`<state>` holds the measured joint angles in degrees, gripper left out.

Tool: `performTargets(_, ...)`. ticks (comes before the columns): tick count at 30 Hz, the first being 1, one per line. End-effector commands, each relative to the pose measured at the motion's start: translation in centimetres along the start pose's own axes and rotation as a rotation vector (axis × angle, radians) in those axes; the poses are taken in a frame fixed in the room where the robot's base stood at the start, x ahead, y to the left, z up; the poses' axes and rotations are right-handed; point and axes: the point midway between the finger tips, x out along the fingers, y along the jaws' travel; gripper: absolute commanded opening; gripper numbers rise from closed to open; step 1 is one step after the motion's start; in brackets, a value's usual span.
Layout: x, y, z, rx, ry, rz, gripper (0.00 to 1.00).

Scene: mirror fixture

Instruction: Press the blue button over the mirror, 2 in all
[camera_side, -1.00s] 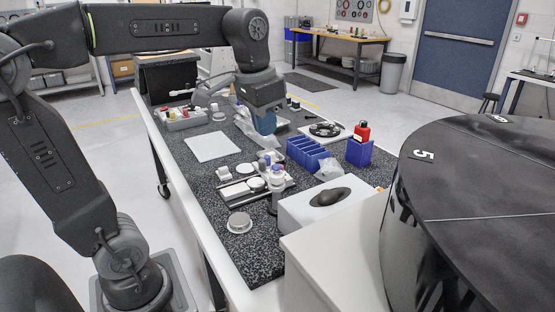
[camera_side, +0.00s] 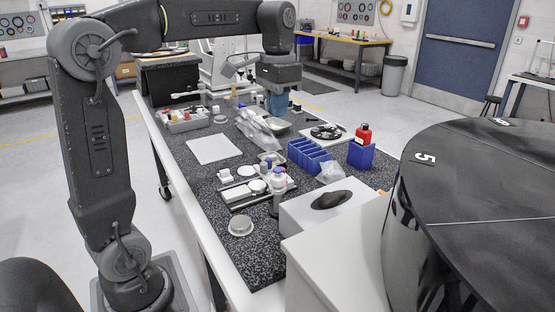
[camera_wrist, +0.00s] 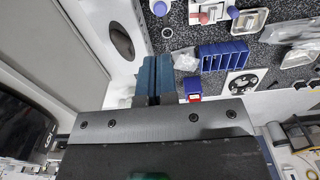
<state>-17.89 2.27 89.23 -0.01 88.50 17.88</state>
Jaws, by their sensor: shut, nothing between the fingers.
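My gripper (camera_side: 277,103) hangs above the far part of the dark speckled bench in the side view, clear of the bench-top things. Its blue fingers are together and empty; they also show in the wrist view (camera_wrist: 154,62). A small blue round top (camera_wrist: 233,12) beside a red one shows at the upper edge of the wrist view. Another blue round top (camera_wrist: 160,8) stands left of it; in the side view a blue-topped upright piece (camera_side: 277,172) stands in the middle of the bench. I cannot tell for sure which is the button. No mirror surface is clearly made out.
A blue slotted rack (camera_side: 310,155), a blue bin (camera_side: 361,155) with a red bottle (camera_side: 364,134) and a white box with a dark oval opening (camera_side: 330,201) stand on the bench. A white sheet (camera_side: 214,149) lies flat. A large black drum (camera_side: 480,200) stands at the right.

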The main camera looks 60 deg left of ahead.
Motion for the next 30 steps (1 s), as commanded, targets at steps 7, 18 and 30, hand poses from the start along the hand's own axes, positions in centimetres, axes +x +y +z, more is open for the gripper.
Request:
performTargets(7, 4.7, 0.0, 0.1, 0.0, -0.005, 0.002, 0.0)
performTargets(18, 11.4, 0.0, 0.1, 0.0, -0.002, 0.0, 0.0)
performTargets(30, 13.0, 0.0, 0.0, 0.001, 0.001, -0.001, 0.0)
